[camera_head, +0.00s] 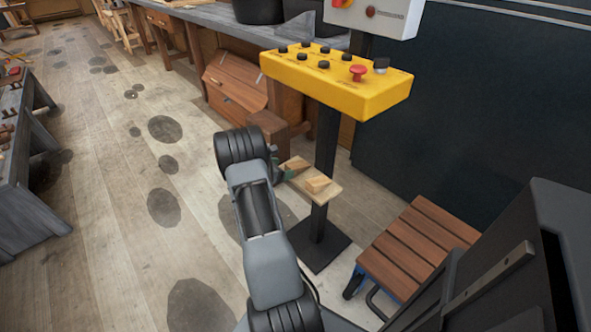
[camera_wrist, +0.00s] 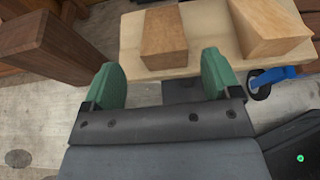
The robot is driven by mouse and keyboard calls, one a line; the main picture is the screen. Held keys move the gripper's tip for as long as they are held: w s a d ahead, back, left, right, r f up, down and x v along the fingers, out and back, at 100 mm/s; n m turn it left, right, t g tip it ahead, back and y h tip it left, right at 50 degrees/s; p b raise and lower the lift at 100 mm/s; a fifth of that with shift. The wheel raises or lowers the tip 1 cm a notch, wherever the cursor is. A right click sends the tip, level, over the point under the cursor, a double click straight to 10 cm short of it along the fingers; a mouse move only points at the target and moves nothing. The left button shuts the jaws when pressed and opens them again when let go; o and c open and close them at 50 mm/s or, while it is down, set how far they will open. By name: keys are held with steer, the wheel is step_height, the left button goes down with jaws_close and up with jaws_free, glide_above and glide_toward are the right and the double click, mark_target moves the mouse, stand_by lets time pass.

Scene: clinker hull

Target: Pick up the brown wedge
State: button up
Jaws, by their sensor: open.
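The brown wedge (camera_wrist: 163,32) lies on a light wooden board (camera_wrist: 205,54) in the wrist view, just ahead of my gripper (camera_wrist: 161,65). Its green fingers are apart, with nothing between the tips that I can make out, and the wedge sits in line with the gap. In the head view the brown wedge (camera_head: 297,166) shows small on the board (camera_head: 329,191), beside my gripper (camera_head: 283,172). My arm hides part of that area.
A paler wooden block (camera_wrist: 268,26) sits right of the wedge on the same board. A yellow control panel (camera_head: 335,88) on a black post rises behind the board.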

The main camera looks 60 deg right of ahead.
mark_target(288, 168)
steer(key=x, duration=0.2)
steer(key=b+x, duration=0.1)
steer(key=x, duration=0.2)
steer(key=shift+s+a, duration=0.1)
steer(key=shift+s, duration=0.15)
steer(key=shift+c, duration=0.2)
steer(key=c, duration=1)
steer(key=shift+r, duration=0.1)
